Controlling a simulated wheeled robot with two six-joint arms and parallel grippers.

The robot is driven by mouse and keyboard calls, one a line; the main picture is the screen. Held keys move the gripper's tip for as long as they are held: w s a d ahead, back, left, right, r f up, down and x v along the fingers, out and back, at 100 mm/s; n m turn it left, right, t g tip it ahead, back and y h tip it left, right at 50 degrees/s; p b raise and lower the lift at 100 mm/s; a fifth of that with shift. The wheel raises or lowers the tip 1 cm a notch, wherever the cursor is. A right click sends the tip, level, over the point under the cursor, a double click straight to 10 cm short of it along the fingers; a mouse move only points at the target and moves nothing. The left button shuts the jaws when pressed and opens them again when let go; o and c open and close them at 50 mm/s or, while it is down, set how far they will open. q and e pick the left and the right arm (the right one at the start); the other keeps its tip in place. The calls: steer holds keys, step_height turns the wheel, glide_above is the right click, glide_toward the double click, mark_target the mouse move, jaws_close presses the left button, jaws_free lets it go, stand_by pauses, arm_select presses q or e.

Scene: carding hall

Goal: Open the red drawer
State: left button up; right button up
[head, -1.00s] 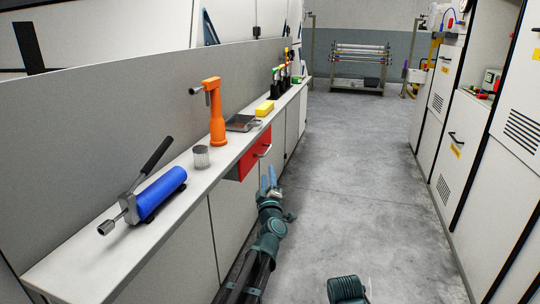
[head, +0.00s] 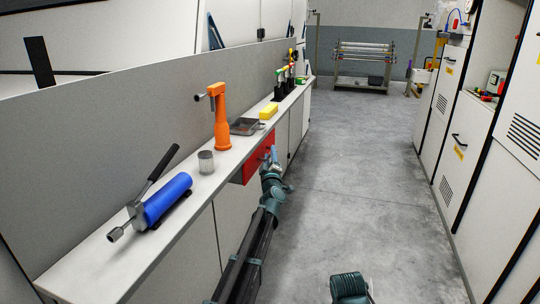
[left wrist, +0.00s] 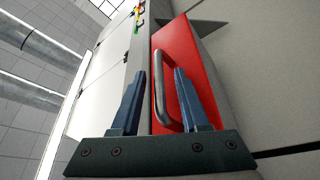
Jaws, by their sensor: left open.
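The red drawer (head: 252,167) sits under the long pale counter on the left in the head view. Its red front (left wrist: 186,50) and silver bar handle (left wrist: 161,88) fill the middle of the left wrist view. My left gripper (head: 272,155) is at the drawer front in the head view, hiding the handle there. In the left wrist view my left gripper (left wrist: 158,100) is open and empty, with one blue finger on each side of the handle. I cannot tell whether the fingers touch it.
White cabinets (head: 470,125) line the right. The grey floor (head: 360,170) between is clear.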

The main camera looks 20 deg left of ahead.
arm_select(q)
jaws_close()
stand_by(1.5)
